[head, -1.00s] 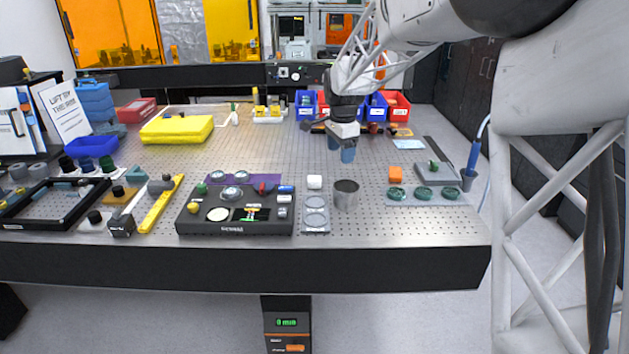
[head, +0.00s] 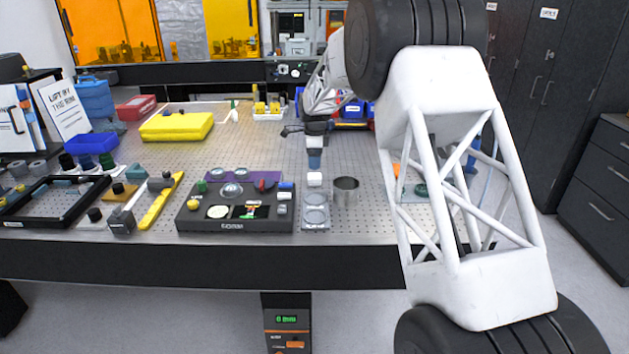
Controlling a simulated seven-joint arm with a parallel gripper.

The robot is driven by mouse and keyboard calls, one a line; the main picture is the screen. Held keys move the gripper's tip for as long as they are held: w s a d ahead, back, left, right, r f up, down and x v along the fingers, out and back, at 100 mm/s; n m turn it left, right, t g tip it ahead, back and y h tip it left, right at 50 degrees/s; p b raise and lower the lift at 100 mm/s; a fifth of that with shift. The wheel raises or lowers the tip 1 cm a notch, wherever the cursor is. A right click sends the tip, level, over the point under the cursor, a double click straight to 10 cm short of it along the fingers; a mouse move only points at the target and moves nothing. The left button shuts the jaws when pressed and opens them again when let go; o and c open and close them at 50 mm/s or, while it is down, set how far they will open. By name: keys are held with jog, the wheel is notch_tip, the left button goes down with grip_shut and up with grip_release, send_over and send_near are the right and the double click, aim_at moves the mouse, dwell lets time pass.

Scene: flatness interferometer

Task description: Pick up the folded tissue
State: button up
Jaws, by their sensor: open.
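A small white folded piece, which I take for the folded tissue (head: 315,180), lies on the perforated table top behind a grey tray with round recesses. My gripper (head: 315,165) points down just behind and above it in the head view, its blue fingertips close over the tissue's far edge. The gripper is open and appears empty. It is small and seen edge-on, so I cannot tell whether it touches the tissue.
A metal cup (head: 346,191) stands close to the right of the tissue. A black control box (head: 236,212) with knobs lies to the left. The grey two-recess tray (head: 316,213) is in front. My arm hides much of the table's right side.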

aim_at(314, 175)
jog(key=shift+f, duration=1.25)
jog(key=shift+f, duration=2.6)
jog(key=c, duration=1.1)
jog(key=shift+o, duration=0.2)
jog(key=shift+r, duration=5)
